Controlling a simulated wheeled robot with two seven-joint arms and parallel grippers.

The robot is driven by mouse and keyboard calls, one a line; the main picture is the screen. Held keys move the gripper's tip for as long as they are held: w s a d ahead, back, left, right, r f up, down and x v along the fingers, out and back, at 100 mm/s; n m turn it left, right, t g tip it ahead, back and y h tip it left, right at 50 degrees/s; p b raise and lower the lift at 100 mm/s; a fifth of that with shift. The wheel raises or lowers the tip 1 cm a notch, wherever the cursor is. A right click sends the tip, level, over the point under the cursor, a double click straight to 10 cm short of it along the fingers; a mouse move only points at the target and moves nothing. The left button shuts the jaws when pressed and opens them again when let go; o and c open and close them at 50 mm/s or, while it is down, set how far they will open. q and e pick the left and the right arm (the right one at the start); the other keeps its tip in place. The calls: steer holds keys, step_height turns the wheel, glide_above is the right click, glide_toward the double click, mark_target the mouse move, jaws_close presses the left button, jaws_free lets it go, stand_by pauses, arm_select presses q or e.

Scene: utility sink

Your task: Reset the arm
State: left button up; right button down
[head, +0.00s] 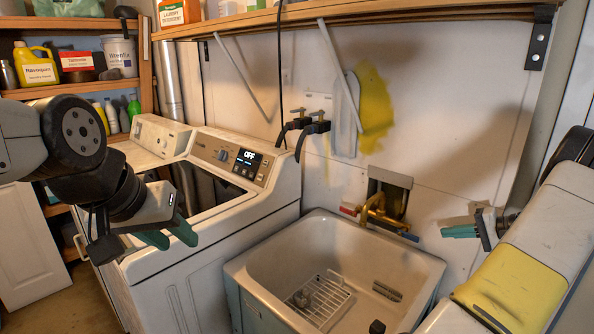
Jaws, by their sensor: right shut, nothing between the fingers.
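My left gripper (181,243) hangs in front of the washing machine, left of the sink. Its two teal fingers stand apart, with nothing visible between them. My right gripper (447,231) is at the right, near the wall beside the faucet and above the sink's back right corner. Its teal fingers point left, are shut, and hold nothing. My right arm, grey with a yellow panel, fills the lower right and hides part of the wall there.
The white sink (275,243) stands at lower centre, with a wire rack (335,300) inside. A brass faucet (378,209) sticks out from the wall behind it. The washing machine (215,245) is left of the sink. A wooden shelf (340,13) runs overhead.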

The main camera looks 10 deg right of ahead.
steer(key=s+a+r+n+g+h, duration=0.1)
steer(key=a+r+n+g, duration=0.1)
steer(key=a+r, duration=0.5)
steer(key=s+a+r+n+g+h, duration=0.1)
steer(key=a+r+n+g, duration=0.15)
steer(key=a, duration=0.85)
steer(key=a+r+n+g, duration=0.1)
steer(key=a+r, duration=0.5)
steer(key=a, duration=0.3)
steer(key=s+a+r+n+t+h, duration=0.1)
steer(key=s+a+r+n+h, duration=0.1)
steer(key=s+a, duration=0.4)
steer(key=s+a+r+n+t+h, duration=0.1)
steer(key=s+a+r+n+h, duration=0.1)
steer(key=s+a, duration=0.5)
steer(key=s, duration=0.4)
steer(key=shift+s+n, duration=0.3)
steer(key=shift+n, duration=0.05)
steer(key=shift+r+t, duration=0.1)
steer(key=shift+t, duration=0.15)
